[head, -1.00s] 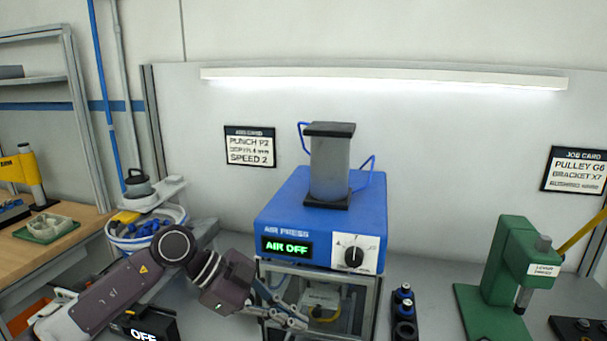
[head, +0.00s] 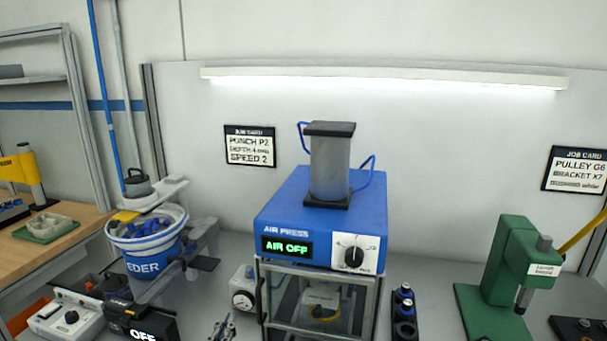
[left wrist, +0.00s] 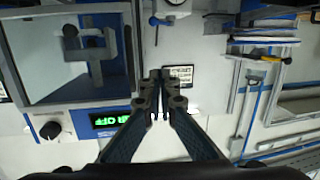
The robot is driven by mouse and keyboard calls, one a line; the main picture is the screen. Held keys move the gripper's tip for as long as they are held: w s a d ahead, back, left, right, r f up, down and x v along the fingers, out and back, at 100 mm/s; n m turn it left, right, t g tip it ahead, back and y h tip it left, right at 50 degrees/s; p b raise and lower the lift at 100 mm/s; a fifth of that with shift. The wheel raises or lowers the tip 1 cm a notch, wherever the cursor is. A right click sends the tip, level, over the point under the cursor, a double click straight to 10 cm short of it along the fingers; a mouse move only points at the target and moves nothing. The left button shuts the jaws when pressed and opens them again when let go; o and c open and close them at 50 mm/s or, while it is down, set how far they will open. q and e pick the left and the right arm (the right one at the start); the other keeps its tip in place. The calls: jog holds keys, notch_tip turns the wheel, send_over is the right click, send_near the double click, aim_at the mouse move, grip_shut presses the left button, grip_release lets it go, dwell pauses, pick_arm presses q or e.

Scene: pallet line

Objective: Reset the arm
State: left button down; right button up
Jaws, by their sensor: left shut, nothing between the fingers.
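My left gripper (head: 222,327) shows only as fingertips at the bottom edge of the head view, left of the air press. In the left wrist view its two fingers (left wrist: 166,76) meet at the tips, shut with nothing between them. The blue air press (head: 320,215) stands on the bench. Its green display (head: 287,247) reads AIR OFF. The press's clear guarded front (head: 318,300) is below it. The press also shows in the left wrist view (left wrist: 75,125), left of the fingers. My right gripper is not in view.
A feeder bowl (head: 150,262) with blue parts stands at the left, above a dark box (head: 140,328) reading OFF. A gauge unit (head: 243,290) sits beside the press.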

pick_arm(q)
jog(key=s+a+f+g+y, duration=0.1)
jog(key=s+a+f+g, duration=0.15)
jog(key=s+f, duration=0.4)
jog(key=s+a+f+g+y, duration=0.1)
jog(key=s+a+f+g, duration=0.1)
jog(key=s+f+g, duration=0.35)
jog(key=s+f+m+g, duration=0.1)
jog(key=s+f+g, duration=0.3)
jog(key=s, duration=0.5)
jog(key=s+f+g, duration=0.1)
jog(key=s+f, duration=0.5)
jog(key=s, duration=0.2)
notch_tip(320, 180, down, 26)
jog(key=s+g, duration=0.1)
jog(key=s, duration=0.1)
jog(key=s+a+f, duration=0.2)
jog(key=s+f, duration=0.6)
jog(key=s+a+f+g, duration=0.1)
jog(key=s+f, duration=0.7)
jog(key=s, duration=0.1)
jog(key=shift+s+a+f+m+g+h, duration=0.2)
jog(key=shift+a+m+g+h, duration=0.1)
jog(key=shift+a+m, duration=0.1)
jog(key=shift+d, duration=0.1)
